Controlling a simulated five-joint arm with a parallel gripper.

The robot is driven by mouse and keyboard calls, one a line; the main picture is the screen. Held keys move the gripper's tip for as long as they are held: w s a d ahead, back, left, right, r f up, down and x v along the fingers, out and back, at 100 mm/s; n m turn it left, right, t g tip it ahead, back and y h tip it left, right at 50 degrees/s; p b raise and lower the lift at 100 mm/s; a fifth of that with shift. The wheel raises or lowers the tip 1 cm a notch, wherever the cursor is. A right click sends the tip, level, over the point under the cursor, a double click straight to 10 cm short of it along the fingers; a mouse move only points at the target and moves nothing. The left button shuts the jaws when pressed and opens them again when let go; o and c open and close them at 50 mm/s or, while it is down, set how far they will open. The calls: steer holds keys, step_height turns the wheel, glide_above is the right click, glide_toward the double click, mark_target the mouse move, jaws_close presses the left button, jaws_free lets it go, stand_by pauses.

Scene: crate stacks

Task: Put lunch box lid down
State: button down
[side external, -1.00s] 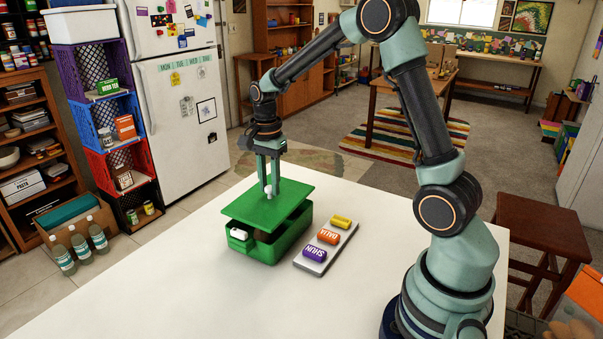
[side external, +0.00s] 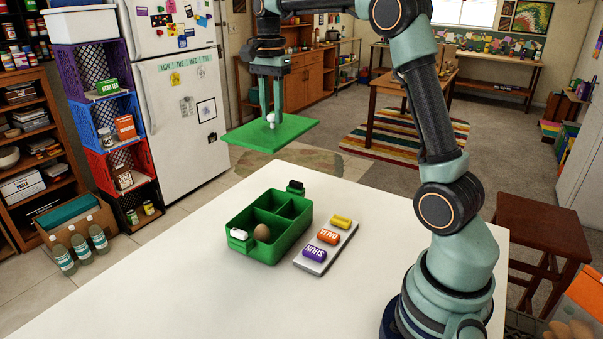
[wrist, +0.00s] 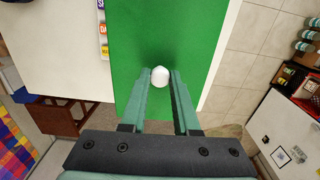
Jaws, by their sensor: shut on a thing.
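The green lunch box lid (side external: 292,132) hangs level in the air above the table's far edge, behind and higher than the box. My gripper (side external: 271,120) is shut on the lid's white knob, which also shows between the fingers in the wrist view (wrist: 160,76). The green lunch box (side external: 268,248) stands uncovered on the white table. Its compartments show, with a brown egg (side external: 262,233) in the front one. One white clip (side external: 239,234) is at its front left and a dark clip (side external: 296,187) is at its back. The inner floors are partly hidden by the walls.
A grey tray (side external: 315,267) with yellow, orange and purple name tags lies right of the box. The white table (side external: 150,290) is clear at the front and left. Stacked crates (side external: 125,160) and a fridge stand beyond it.

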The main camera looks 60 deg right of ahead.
steer(key=d+f, duration=0.3)
steer(key=d, duration=0.7)
steer(key=d+f, duration=0.3)
steer(key=d, duration=0.7)
step_height(320, 180, down, 20)
steer(key=shift+s+r, duration=0.15)
steer(key=c, duration=0.7)
jaws_free()
steer(key=shift+o, duration=0.2)
